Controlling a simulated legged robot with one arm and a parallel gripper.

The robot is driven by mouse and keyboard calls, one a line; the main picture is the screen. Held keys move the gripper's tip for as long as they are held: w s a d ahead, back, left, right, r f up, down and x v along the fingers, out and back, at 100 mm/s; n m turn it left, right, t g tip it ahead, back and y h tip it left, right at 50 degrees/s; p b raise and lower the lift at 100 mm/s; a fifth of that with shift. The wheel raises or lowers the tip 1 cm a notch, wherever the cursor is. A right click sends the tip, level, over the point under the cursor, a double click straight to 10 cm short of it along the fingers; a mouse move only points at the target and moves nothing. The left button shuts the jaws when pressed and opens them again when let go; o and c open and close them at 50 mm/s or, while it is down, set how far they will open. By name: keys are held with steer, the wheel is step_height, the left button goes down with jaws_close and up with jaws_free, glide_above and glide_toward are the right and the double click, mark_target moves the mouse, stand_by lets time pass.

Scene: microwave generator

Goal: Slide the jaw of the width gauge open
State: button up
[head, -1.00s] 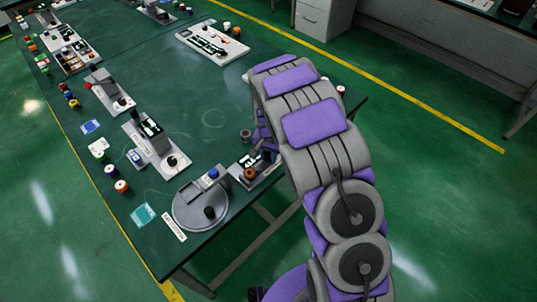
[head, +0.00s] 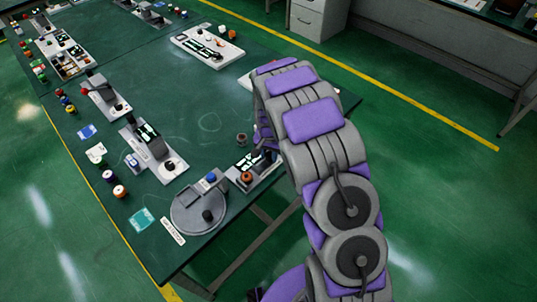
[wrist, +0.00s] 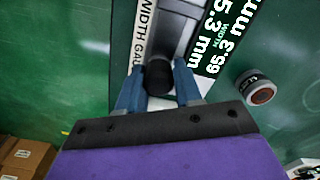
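The width gauge (head: 264,173) lies near the table's right edge in the head view, partly behind my arm. The wrist view shows its label strip (wrist: 146,35), its lit display (wrist: 222,35) with a "WIDTH" reading near 5.3 mm, and a black knob (wrist: 159,79). My gripper (wrist: 158,72) has its two blue fingers on either side of this knob, close to its sides. I cannot tell whether they press on it. The jaw itself is not clearly seen. In the head view my fingers are small and mostly hidden at the gauge.
A spool with a reddish-brown top (wrist: 260,90) stands beside the display. A round grey plate device (head: 199,211) with a black knob sits at the near table corner. Another gauge-like device (head: 157,152) is to the left. The table middle is mostly bare.

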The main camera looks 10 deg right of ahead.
mark_target(269, 154)
steer(key=o, duration=0.4)
steer(key=shift+a, duration=0.1)
steer(key=shift+r, duration=0.1)
step_height(269, 154, up, 17)
steer(key=p, duration=0.3)
stand_by(0.5)
steer(key=s+d+r+n, duration=0.1)
steer(key=s+d+r, duration=0.1)
steer(key=s+r, duration=0.6)
steer(key=s+d+r+n, duration=0.1)
steer(key=s+r, duration=0.2)
steer(key=s, duration=0.8)
steer(key=s+n, duration=0.1)
steer(key=s, duration=0.6)
steer(key=s+r+n+g, duration=0.1)
steer(key=s, duration=0.6)
steer(key=s+n, duration=0.1)
steer(key=s, duration=0.6)
steer(key=shift+s+r+n+g, duration=0.1)
steer(key=shift+r+n+g, duration=0.05)
steer(key=shift+n+g, duration=0.2)
